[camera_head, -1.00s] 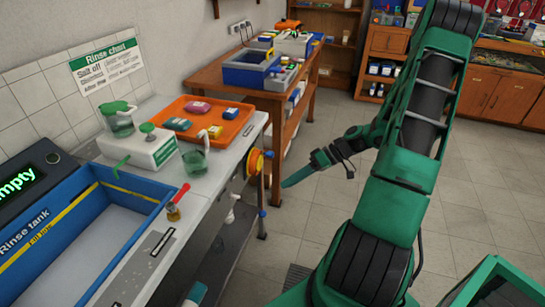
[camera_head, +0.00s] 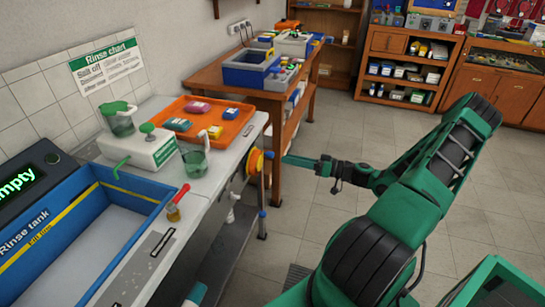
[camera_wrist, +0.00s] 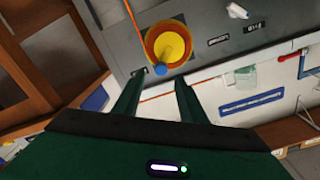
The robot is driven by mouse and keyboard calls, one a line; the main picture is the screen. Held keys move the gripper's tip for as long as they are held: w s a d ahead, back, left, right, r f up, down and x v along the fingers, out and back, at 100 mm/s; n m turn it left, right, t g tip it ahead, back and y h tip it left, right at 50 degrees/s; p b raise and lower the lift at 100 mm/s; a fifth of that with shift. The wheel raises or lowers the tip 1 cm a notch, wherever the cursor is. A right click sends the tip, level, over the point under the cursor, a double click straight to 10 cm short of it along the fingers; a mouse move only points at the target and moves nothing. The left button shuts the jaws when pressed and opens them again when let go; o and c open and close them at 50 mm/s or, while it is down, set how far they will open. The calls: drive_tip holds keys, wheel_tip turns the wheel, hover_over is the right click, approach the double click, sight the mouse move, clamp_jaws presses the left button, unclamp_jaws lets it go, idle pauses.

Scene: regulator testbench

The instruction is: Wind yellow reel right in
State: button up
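The yellow reel (camera_head: 254,162) is mounted on the end face of the bench, below the worktop. In the wrist view the yellow reel (camera_wrist: 168,46) shows a round orange rim, a yellow centre and a blue knob (camera_wrist: 160,69) at its lower edge. An orange line runs from the reel's area. My gripper (camera_head: 287,160) points left at the reel from a short way to its right. In the wrist view my gripper (camera_wrist: 157,84) has two green fingers, parted and empty, just short of the reel. I see no contact.
The bench (camera_head: 215,172) carries an orange tray (camera_head: 208,122), a white box with a green cap (camera_head: 138,148) and jugs. A blue rinse tank (camera_head: 90,215) is at left. A wooden table (camera_head: 205,77) stands behind.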

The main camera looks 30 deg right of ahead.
sight(273, 155)
drive_tip(key=x, duration=0.7)
